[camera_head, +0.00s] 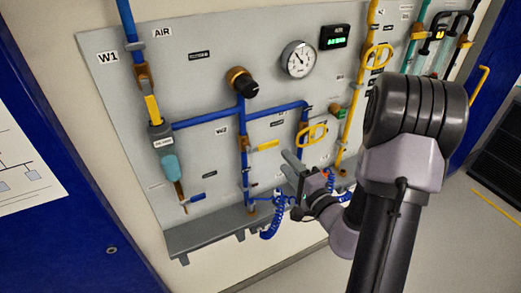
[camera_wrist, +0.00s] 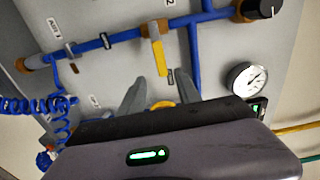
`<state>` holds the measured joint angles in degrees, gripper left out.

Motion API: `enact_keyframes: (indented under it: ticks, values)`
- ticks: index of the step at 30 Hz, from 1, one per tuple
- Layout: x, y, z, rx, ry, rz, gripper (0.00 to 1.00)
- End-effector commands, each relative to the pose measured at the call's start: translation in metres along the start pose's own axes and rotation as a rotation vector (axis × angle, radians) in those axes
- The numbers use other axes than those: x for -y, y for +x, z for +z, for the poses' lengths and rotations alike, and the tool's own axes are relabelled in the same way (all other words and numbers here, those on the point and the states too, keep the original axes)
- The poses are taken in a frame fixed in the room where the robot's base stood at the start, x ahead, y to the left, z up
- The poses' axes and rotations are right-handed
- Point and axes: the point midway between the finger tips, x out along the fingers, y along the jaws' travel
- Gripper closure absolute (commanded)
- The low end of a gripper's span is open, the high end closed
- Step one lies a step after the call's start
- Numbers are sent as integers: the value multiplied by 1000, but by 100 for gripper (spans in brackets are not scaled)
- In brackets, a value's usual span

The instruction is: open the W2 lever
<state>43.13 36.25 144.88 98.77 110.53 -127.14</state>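The W2 lever (camera_head: 265,145) is a yellow bar on a vertical blue pipe, to the lower right of the W2 label (camera_head: 221,130). It sticks out sideways, across the pipe. In the wrist view the lever (camera_wrist: 158,55) stands across the blue pipe, just beyond my fingertips. My gripper (camera_head: 285,161) is to the lower right of the lever, with its fingers pointing toward the panel. In the wrist view my gripper (camera_wrist: 147,80) has its fingers apart with nothing between the tips. It looks clear of the lever; the exact gap is hard to tell.
A yellow loop handle (camera_head: 312,135) is right of the lever. A black knob (camera_head: 246,84) and a gauge (camera_head: 298,59) sit above. Coiled blue hose (camera_head: 272,222) hangs below, over a grey ledge (camera_head: 205,236). The W1 yellow lever (camera_head: 152,108) is at left.

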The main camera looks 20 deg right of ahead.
Motion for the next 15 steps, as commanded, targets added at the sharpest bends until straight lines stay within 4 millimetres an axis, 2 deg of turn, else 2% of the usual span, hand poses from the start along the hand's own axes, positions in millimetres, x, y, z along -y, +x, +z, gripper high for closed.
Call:
enact_keyframes:
  ticks: [1, 4, 7, 12, 15]
  values:
    - [-12, 5, 1, 2, -7, -6, 60]
    - [-10, 13, 2, -5, 1, -7, 60]
    - [3, 43, 2, -2, 10, -2, 60]
    - [4, 87, 1, -4, 9, -2, 60]
    - [4, 106, 1, -5, 10, -2, 60]
